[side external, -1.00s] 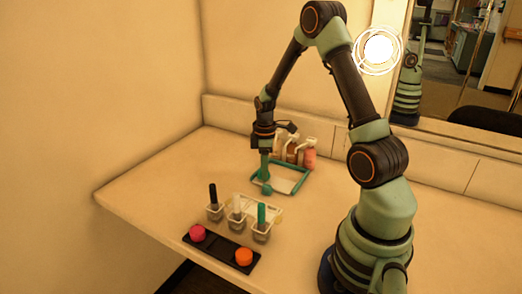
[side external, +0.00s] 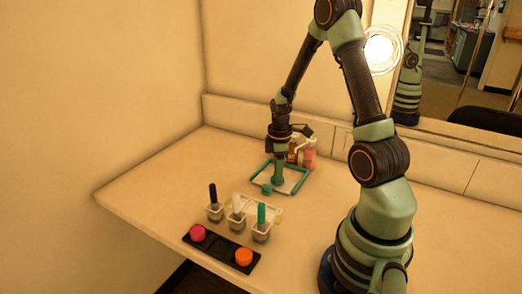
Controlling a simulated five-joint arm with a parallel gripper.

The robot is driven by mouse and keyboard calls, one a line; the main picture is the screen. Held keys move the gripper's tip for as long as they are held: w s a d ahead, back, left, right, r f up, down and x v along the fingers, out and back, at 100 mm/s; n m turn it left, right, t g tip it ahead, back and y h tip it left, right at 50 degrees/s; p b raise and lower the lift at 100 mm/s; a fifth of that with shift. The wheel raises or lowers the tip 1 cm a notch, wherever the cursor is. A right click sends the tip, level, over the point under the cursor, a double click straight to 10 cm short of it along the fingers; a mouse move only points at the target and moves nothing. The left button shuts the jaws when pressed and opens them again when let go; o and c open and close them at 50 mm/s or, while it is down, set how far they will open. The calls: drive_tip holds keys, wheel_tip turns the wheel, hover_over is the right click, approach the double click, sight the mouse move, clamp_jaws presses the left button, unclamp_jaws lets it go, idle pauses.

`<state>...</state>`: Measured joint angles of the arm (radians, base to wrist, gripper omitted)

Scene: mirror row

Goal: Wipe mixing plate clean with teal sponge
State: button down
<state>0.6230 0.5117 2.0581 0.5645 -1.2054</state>
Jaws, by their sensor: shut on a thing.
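The mixing plate (side external: 294,184) lies flat on the counter, a pale square with a teal rim. My gripper (side external: 278,178) points straight down over the middle of the plate, its tip at or just above the surface. It is shut on the teal sponge (side external: 278,182), which is small and hard to tell from the green fingers. A small teal lump (side external: 266,189) sits at the plate's near-left edge; I cannot tell what it is.
In front stand small clear cups with a black (side external: 213,192), a white and a teal (side external: 262,213) stick. A dark tray (side external: 221,249) holds pink and orange pots. Bottles (side external: 308,158) stand close behind the plate. The counter is free to the left and right.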

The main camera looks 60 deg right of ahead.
drive_tip(key=shift+s+a, duration=0.15)
drive_tip(key=shift+s, duration=1.55)
drive_tip(key=shift+w+r, duration=0.1)
drive_tip(key=shift+r, duration=0.4)
wheel_tip(320, 180, up, 6)
